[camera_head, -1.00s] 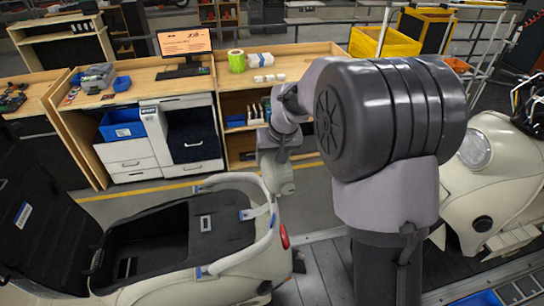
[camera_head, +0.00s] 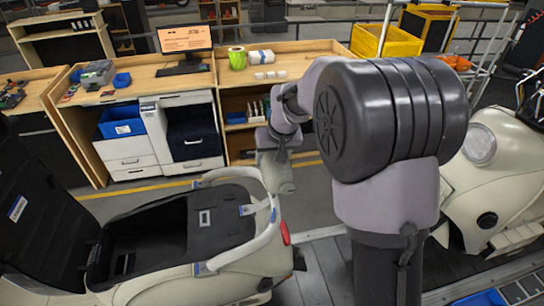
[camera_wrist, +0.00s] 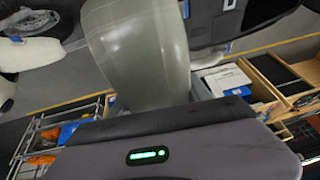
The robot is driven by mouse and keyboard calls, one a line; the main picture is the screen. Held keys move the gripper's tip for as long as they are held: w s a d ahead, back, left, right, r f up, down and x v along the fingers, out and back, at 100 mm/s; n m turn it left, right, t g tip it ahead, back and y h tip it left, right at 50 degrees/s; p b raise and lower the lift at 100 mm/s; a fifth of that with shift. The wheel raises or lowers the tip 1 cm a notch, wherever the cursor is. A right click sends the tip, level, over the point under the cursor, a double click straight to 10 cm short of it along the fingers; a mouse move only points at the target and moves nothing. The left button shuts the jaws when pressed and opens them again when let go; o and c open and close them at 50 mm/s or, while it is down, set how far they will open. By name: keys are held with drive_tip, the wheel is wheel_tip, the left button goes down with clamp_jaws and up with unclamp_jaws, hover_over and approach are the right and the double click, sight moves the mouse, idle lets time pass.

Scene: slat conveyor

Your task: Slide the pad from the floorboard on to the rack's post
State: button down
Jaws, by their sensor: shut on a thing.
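In the head view my gripper (camera_head: 277,180) hangs at the end of my arm, over the pale scooter (camera_head: 170,283) by its white rail. The fingertips cannot be made out clearly there. In the wrist view a smooth rounded grey-green piece (camera_wrist: 140,50) rises from the gripper's palm and fills the middle; I take it as the pad, held shut in the jaws. Its far end is cut off by the frame. The scooter's dark floorboard area cannot be told surely from its open compartment. Metal posts of a rack (camera_head: 385,25) stand at upper right; which post is meant is unclear.
A second pale scooter (camera_head: 505,160) stands at right. Yellow bins (camera_head: 385,42) are at the back. Grey floor lies between the bench and the scooter.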

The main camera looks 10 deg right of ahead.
drive_tip(key=shift+f, duration=0.15)
drive_tip(key=shift+a+f+b, duration=0.15)
drive_tip(key=shift+f+b, duration=1.2)
drive_tip(key=shift+b, duration=0.15)
drive_tip(key=shift+c, duration=2)
unclamp_jaws()
drive_tip(key=v, duration=1.7)
drive_tip(key=shift+r, duration=0.15)
drive_tip(key=s+a+f+m+b, duration=0.1)
drive_tip(key=s+f+b, duration=0.8)
drive_tip(key=f+b, duration=0.1)
drive_tip(key=s+a+f+m+b, duration=0.1)
drive_tip(key=s+f+b, duration=0.7)
drive_tip(key=f, duration=0.5)
drive_tip(key=s+a+f+m+t+y+b, duration=0.1)
drive_tip(key=s+a+f+m+b, duration=0.1)
drive_tip(key=s+f+b, duration=0.7)
wheel_tip(320, 180, down, 3)
drive_tip(key=b, duration=0.3)
drive_tip(key=shift+s, duration=0.35)
